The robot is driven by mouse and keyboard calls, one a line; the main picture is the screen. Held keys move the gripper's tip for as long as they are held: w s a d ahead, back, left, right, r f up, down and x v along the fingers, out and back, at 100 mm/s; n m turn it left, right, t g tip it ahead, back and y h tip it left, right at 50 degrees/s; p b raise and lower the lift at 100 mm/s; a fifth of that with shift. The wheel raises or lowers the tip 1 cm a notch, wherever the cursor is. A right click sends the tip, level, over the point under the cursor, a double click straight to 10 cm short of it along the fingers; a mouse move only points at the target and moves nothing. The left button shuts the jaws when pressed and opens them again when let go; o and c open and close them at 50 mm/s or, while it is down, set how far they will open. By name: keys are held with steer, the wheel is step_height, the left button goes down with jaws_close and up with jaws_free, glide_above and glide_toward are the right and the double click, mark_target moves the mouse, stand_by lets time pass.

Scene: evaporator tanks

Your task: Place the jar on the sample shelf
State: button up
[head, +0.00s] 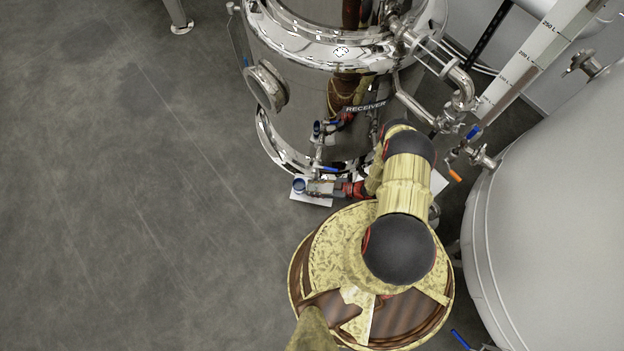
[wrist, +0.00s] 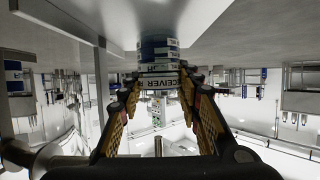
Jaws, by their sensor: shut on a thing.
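The jar (head: 299,186) has a blue top and shows at the foot of the shiny receiver tank in the head view. My gripper (head: 319,188) reaches it from the right and is shut on it. In the wrist view the jar (wrist: 157,62) has blue and white bands and a label with part of the word RECEIVER. The two fingers of my gripper (wrist: 162,84) close on its sides. A flat white plate (head: 318,201) shows below the jar; it may be the sample shelf. I cannot tell whether the jar touches it.
The receiver tank (head: 290,95) stands just behind the jar. A valve with a blue handle (head: 329,169) sticks out close above my gripper. A large pale tank (head: 560,220) stands at the right.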

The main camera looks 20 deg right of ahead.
steer(key=o, duration=1.3)
steer(key=shift+f, duration=0.1)
steer(key=shift+s+d+r, duration=0.15)
steer(key=shift+d+r, duration=0.1)
steer(key=shift+r, duration=0.05)
steer(key=s+d+p, duration=0.2)
steer(key=s+d, duration=0.5)
steer(key=d, duration=0.3)
steer(key=shift+d, duration=0.2)
steer(key=shift+s, duration=0.1)
